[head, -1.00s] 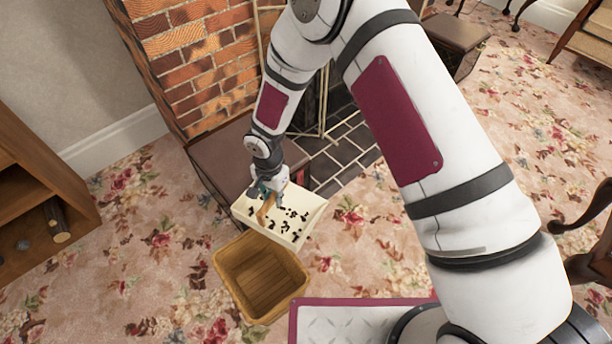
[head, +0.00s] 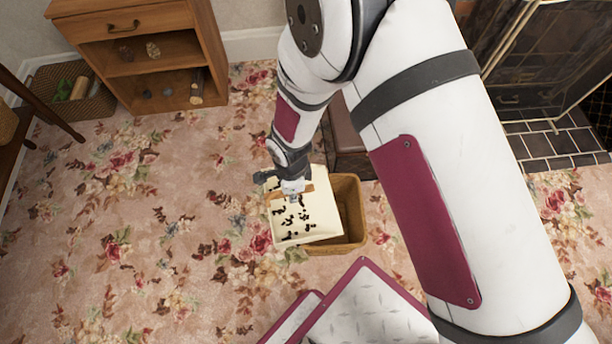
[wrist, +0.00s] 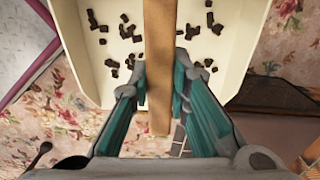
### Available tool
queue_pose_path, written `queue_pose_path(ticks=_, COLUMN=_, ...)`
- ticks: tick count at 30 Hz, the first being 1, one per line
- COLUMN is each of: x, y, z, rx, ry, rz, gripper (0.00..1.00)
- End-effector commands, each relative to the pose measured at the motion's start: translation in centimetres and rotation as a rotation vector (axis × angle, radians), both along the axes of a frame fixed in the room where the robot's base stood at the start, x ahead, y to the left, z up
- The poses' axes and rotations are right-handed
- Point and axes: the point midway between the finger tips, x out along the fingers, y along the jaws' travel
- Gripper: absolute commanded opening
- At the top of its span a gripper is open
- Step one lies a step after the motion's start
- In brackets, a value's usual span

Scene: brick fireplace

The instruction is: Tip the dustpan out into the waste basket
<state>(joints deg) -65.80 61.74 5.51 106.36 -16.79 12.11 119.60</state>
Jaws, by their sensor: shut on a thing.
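The cream dustpan (head: 318,228) is held above the carpet, with several dark bits lying in its tray. Its wooden handle (wrist: 158,60) shows between my fingers in the wrist view. My gripper (head: 296,190) is shut on that handle; it also shows in the wrist view (wrist: 158,90). The waste basket (head: 352,215), brown and open-topped, stands on the carpet just right of the dustpan in the head view. The pan covers the basket's left part in that view. I cannot tell whether the pan is over its opening.
A dark brown box-like hearth end (head: 345,140) is just behind the basket. A wooden cabinet (head: 145,60) stands at the back left, beside a woven basket (head: 75,95). The fireplace (head: 545,80) is at the right. Carpet at the left is clear.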

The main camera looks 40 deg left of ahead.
Motion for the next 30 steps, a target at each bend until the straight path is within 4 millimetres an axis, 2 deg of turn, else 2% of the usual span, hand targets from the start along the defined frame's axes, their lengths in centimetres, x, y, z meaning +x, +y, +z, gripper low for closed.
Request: queue_pose_path(ticks=30, x=4.1, y=-2.9, z=-0.2, rx=0.203, ry=0.298, rz=-0.009, gripper=0.00)
